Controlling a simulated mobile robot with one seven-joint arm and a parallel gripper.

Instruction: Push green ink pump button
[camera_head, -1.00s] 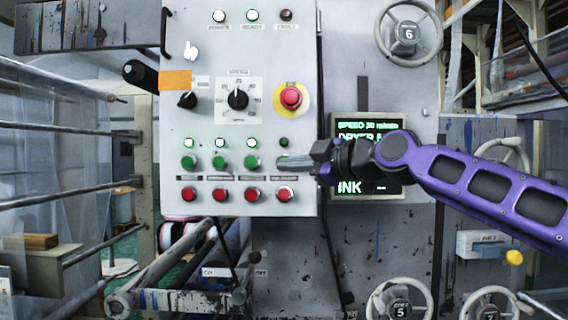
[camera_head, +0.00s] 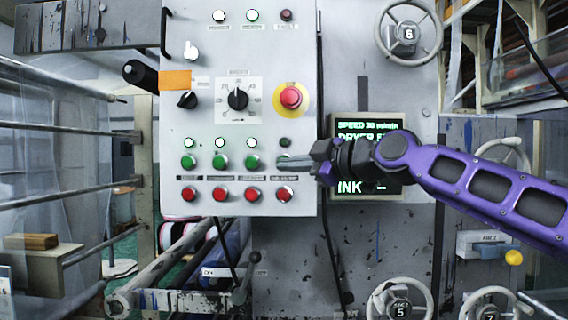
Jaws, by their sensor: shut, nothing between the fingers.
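The control panel (camera_head: 213,60) is a grey box with a row of green buttons over a row of red buttons. Three green buttons show: the left one (camera_head: 189,162), the middle one (camera_head: 220,162) and the right one (camera_head: 252,162). My gripper (camera_head: 280,162) is shut and empty, its tips at the fourth place of the green row, hiding whatever button is there. I cannot tell whether the tips touch it. The small lamp (camera_head: 285,142) above that place is dark, while the lamps above the three visible green buttons are lit. The button labels are too small to read.
A red emergency stop (camera_head: 291,96) on a yellow ring sits above my gripper. A fourth red button (camera_head: 284,194) lies just below it. A display (camera_head: 352,125) reading "INK" stands behind my arm. Handwheels and rollers surround the panel.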

